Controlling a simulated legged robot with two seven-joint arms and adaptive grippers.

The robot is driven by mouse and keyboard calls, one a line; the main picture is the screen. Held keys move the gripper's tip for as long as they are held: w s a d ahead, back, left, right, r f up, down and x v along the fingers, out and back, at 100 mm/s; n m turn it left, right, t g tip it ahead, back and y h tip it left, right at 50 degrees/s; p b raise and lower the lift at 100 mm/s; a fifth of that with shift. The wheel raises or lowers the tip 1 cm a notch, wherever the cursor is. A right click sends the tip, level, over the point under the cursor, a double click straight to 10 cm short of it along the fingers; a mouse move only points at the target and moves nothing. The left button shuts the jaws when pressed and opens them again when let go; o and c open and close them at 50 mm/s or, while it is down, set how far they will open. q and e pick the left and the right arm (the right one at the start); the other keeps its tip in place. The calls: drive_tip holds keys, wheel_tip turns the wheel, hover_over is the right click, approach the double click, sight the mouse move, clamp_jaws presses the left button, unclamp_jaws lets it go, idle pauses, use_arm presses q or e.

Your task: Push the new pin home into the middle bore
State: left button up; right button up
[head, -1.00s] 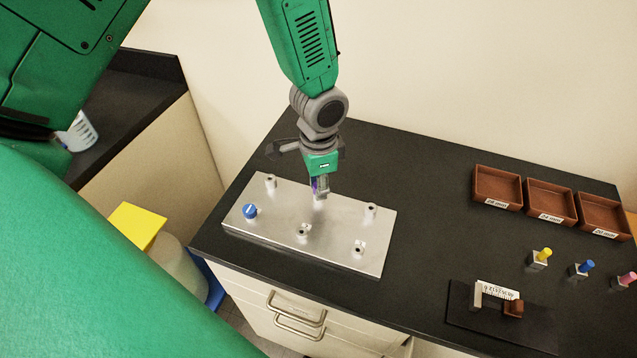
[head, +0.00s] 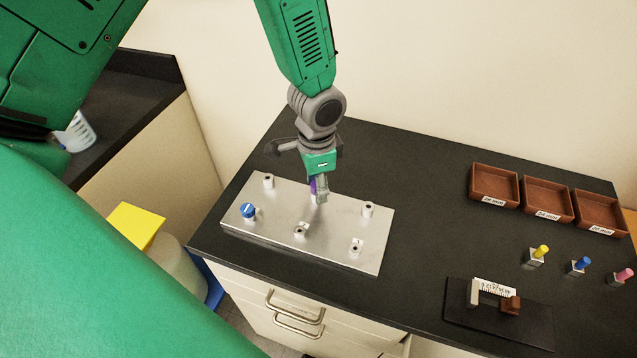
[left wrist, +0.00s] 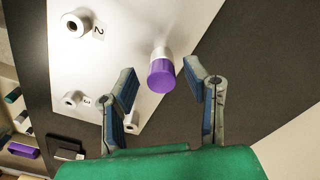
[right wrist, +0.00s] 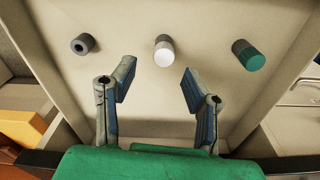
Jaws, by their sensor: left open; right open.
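The metal plate (head: 340,225) lies on the dark bench and carries raised bosses in two rows. A purple-topped pin (left wrist: 162,76) stands in a pale boss, at the back row's middle in the head view (head: 312,186). My left gripper (head: 319,192) points down over it. In the left wrist view its open fingers (left wrist: 158,76) stand either side of the pin, apart from it. How deep the pin sits is hard to tell. A blue-capped boss (head: 248,211) is at the plate's left end. My right gripper (right wrist: 157,72) is open and empty, seen only in its wrist view.
Three brown trays (head: 548,199) stand at the back right. Yellow (head: 541,250), blue (head: 583,264) and pink (head: 625,274) pins stand in blocks before them. A dark gauge stand (head: 498,315) is at the front right.

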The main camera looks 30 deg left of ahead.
use_arm(q)
wheel_tip(320, 180, up, 3)
drive_tip(key=shift+f+p, duration=0.15)
drive_tip(key=shift+p, duration=1)
use_arm(e)
wheel_tip(320, 180, up, 3)
drive_tip(key=shift+f, duration=0.2)
use_arm(q)
wheel_tip(320, 180, up, 2)
drive_tip(key=shift+r+p, duration=0.2)
drive_tip(key=shift+p, duration=0.65)
use_arm(e)
drive_tip(key=shift+r, duration=0.8)
use_arm(q)
drive_tip(key=shift+r, duration=0.25)
use_arm(e)
drive_tip(key=shift+f, duration=0.2)
use_arm(q)
drive_tip(key=shift+r, duration=0.65)
drive_tip(key=shift+r, duration=0.1)
use_arm(e)
drive_tip(key=shift+s, duration=0.15)
use_arm(q)
wheel_tip(320, 180, up, 12)
drive_tip(key=shift+f, duration=0.2)
